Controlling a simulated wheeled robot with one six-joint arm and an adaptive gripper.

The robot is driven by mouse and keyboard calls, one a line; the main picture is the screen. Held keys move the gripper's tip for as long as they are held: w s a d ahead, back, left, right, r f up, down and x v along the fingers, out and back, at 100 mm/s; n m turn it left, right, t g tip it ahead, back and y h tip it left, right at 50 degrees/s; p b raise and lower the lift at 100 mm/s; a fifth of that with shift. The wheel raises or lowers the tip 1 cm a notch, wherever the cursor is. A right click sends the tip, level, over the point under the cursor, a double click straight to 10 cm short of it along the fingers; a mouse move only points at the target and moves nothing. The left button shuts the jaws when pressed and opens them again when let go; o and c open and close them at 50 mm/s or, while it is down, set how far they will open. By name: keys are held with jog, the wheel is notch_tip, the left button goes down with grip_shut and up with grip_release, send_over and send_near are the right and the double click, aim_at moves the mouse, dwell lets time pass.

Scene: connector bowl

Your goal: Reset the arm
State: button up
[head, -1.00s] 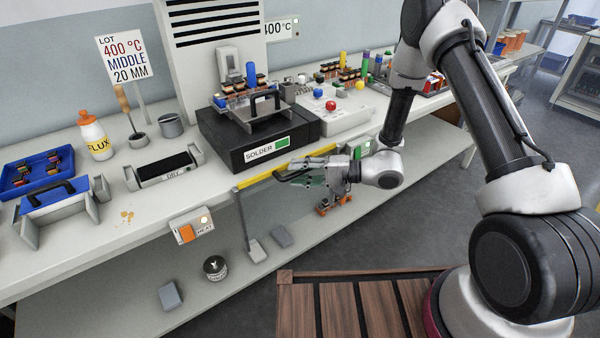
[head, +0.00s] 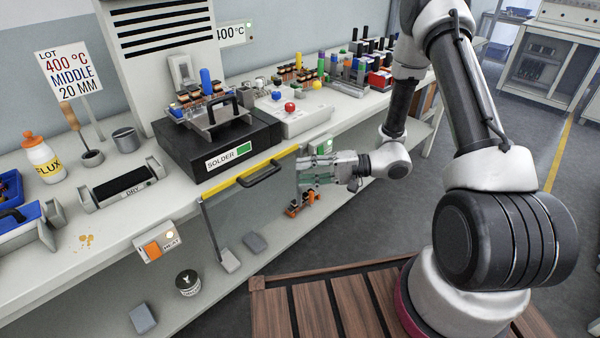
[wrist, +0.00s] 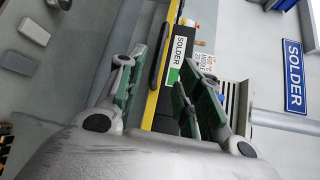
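My gripper (head: 309,168) is in front of the bench edge, to the right of the yellow bar and black handle (head: 262,175) of the solder unit. In the wrist view my gripper (wrist: 150,84) has its two green-padded fingers apart with nothing between them. My arm (head: 395,110) bends down from the upper right to the gripper. The black solder unit (head: 190,150) stands on the bench with a handled carrier (head: 215,122) on top. In the wrist view the solder label (wrist: 178,60) lies beyond the fingers.
The white bench (head: 110,215) runs along the left with a flux bottle (head: 42,160), a dry tray (head: 125,185) and a heat switch box (head: 160,243). A lower shelf (head: 215,290) holds a small jar (head: 188,283) and grey blocks. Floor (head: 480,120) is open at right.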

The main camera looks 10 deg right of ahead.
dwell(0.3)
jog(key=s+d+f+m+g+h, duration=0.1)
jog(key=s+d+f+m+g, duration=0.2)
jog(key=s, duration=0.4)
jog(key=s+d+r+n+g+h, duration=0.2)
jog(key=s+d+r+g+h, duration=0.35)
jog(key=s, duration=0.25)
jog(key=s+d+r+n+t+h, duration=0.35)
jog(key=d+r+h, duration=0.45)
jog(key=d+r, duration=0.55)
jog(key=s+d+r+n+t+h, duration=0.1)
jog(key=s+r+t, duration=0.2)
jog(key=r+t, duration=0.3)
notch_tip(320, 180, up, 6)
jog(key=shift+f+t+h, duration=0.2)
jog(key=shift+t+h, duration=0.1)
jog(key=shift+h, duration=0.05)
